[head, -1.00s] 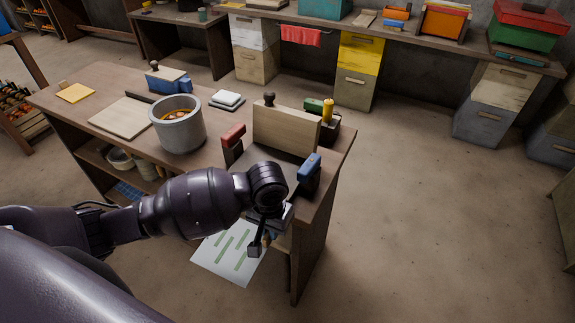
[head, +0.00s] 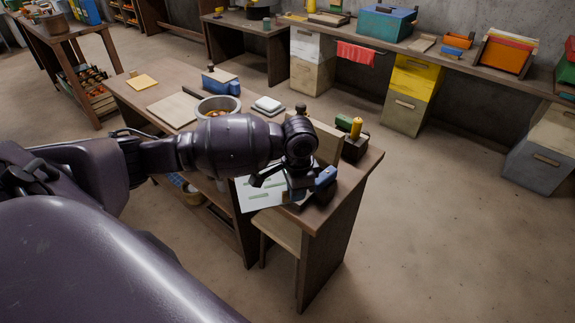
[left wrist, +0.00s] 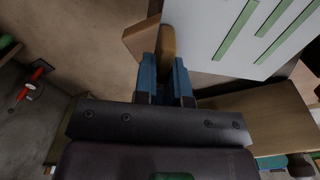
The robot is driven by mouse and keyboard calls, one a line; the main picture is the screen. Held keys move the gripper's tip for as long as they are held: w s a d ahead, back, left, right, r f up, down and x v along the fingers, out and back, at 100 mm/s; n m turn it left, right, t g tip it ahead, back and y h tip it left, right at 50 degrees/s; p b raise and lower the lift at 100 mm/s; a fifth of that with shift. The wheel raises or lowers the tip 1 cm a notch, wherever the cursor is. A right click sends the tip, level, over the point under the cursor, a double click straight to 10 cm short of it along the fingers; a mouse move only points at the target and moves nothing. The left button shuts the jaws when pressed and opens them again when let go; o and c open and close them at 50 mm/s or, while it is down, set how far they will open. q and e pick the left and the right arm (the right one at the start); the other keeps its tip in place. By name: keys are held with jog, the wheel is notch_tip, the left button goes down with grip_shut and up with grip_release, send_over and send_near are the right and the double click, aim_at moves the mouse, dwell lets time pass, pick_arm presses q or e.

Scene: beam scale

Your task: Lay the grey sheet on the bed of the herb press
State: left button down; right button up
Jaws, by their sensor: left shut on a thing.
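The grey sheet (head: 258,200), pale with green strips, is held over the near edge of the workbench by the herb press; it also shows in the left wrist view (left wrist: 225,30). My left gripper (head: 290,187) is shut on the sheet's tan grip, which sits between its blue fingertips in the left wrist view (left wrist: 168,66). The herb press has a raised wooden lid (head: 328,148) and a blue side block (head: 326,178). My arm and the sheet hide most of its bed, so I cannot tell if the sheet touches it. My right gripper is out of view.
On the workbench (head: 365,165) stand a grey pot (head: 216,103), a pale board (head: 173,108), white pads (head: 267,105) and a yellow bottle (head: 356,128) behind the press. A stool (head: 278,228) is under the near edge. The floor to the right is clear.

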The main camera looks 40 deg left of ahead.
pick_arm(q)
jog(key=a+r+m, duration=0.1)
jog(key=w+a+r+m, duration=0.1)
jog(key=a+r+m, duration=0.1)
jog(key=r+m, duration=0.1)
jog(key=shift+w+a+p, duration=0.25)
jog(key=shift+w+p, duration=0.05)
jog(key=shift+p, duration=0.1)
jog(key=shift+a+r+m, duration=0.15)
jog(key=shift+m, duration=0.55)
jog(key=m, duration=0.3)
jog(key=shift+m, duration=1.5)
